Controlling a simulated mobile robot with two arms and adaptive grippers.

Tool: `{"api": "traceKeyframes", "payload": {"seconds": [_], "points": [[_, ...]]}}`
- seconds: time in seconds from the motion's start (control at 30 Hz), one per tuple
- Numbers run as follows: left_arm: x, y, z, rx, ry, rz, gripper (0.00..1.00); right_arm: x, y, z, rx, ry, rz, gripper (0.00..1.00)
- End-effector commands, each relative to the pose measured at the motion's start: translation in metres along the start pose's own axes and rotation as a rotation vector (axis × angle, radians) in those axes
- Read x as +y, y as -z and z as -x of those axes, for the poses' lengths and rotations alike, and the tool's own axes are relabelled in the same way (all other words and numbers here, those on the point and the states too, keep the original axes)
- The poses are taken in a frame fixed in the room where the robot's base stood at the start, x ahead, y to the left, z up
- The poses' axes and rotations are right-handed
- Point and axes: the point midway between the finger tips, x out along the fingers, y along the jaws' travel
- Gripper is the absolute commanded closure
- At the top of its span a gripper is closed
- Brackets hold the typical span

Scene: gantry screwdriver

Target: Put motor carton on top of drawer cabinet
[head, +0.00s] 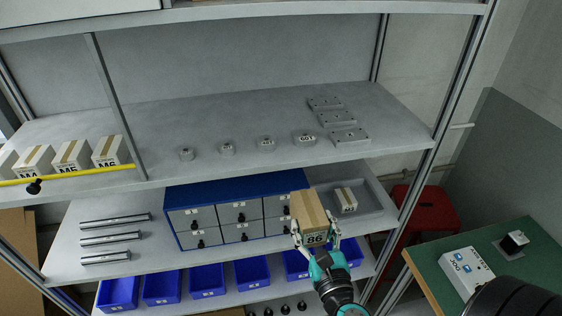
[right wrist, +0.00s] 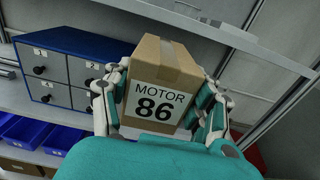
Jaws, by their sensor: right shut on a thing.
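The motor carton (head: 309,211) is a brown box with a white label reading "86". In the right wrist view its label reads "MOTOR 86" on the carton (right wrist: 160,88). My right gripper (head: 315,238) is shut on it, with fingers on both sides. The drawer cabinet (head: 240,190) is blue with grey drawers and stands on the middle shelf. The carton is in front of the cabinet's right end in the head view. In the right wrist view the cabinet (right wrist: 75,50) is to the left of the carton. My left gripper is not in view.
The upper shelf (head: 240,120) hangs above the cabinet. Blue bins (head: 207,280) line the lower shelf. A green table (head: 530,262) stands at right.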

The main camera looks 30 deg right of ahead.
Motion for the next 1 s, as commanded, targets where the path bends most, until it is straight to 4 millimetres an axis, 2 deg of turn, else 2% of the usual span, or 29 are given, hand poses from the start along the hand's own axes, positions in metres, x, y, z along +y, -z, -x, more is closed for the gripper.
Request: {"api": "traceKeyframes", "payload": {"seconds": [0.03,0.4,0.8,1.0], "points": [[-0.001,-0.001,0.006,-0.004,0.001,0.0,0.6,0.0,-0.008,-0.014,-0.012,0.0,0.0,1.0],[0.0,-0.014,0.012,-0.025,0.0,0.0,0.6,0.0,-0.004,-0.102,-0.011,0.001,0.0,1.0],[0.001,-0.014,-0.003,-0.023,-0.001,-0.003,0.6,0.0,-0.002,-0.196,-0.011,0.0,0.0,1.0],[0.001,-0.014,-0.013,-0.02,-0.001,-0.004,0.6,0.001,-0.001,-0.232,-0.009,-0.001,-0.001,1.0]]}}
